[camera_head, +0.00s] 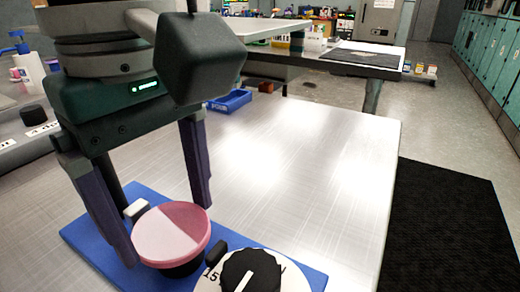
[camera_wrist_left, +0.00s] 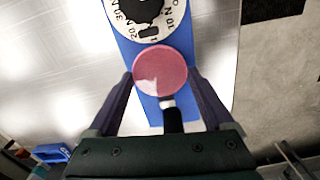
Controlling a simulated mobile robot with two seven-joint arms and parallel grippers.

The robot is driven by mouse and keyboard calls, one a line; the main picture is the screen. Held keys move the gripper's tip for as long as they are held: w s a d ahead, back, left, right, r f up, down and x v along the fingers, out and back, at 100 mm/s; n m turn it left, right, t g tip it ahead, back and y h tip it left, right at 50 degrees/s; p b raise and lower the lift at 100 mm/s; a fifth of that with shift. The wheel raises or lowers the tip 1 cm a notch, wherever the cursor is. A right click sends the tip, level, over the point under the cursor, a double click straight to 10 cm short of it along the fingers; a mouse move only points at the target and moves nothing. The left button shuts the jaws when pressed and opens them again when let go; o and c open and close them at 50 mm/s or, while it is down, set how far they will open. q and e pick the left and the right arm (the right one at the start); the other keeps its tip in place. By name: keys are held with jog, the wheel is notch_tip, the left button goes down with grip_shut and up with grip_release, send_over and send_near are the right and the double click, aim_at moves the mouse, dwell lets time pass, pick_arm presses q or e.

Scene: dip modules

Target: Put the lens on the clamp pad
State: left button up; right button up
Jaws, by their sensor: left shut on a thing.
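The lens (camera_head: 172,235) is a round pink disc with a pale reflection across its face. My left gripper (camera_head: 166,234) points down with one finger at each side of the lens, shut on it. The lens also shows between the fingers in the left wrist view (camera_wrist_left: 160,70). A black round part (camera_head: 185,268), perhaps the clamp pad, shows just under the lens. The lens hides most of it, and I cannot tell whether the two touch. They are over a blue base (camera_head: 90,240) with a white numbered dial (camera_head: 292,275) and black knob. My right gripper is not in view.
A small white block (camera_head: 136,208) stands beside the lens on the base. The bright tabletop (camera_head: 310,160) is clear right of the base. A black mat (camera_head: 445,225) lies on the floor.

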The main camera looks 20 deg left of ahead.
aim_at(169, 227)
pick_arm(q)
jog(key=shift+f, duration=0.15)
jog(key=o, duration=1.1)
jog(key=shift+r, duration=0.3)
notch_tip(169, 227, up, 12)
jog(key=p, duration=0.7)
jog(key=shift+f, duration=0.1)
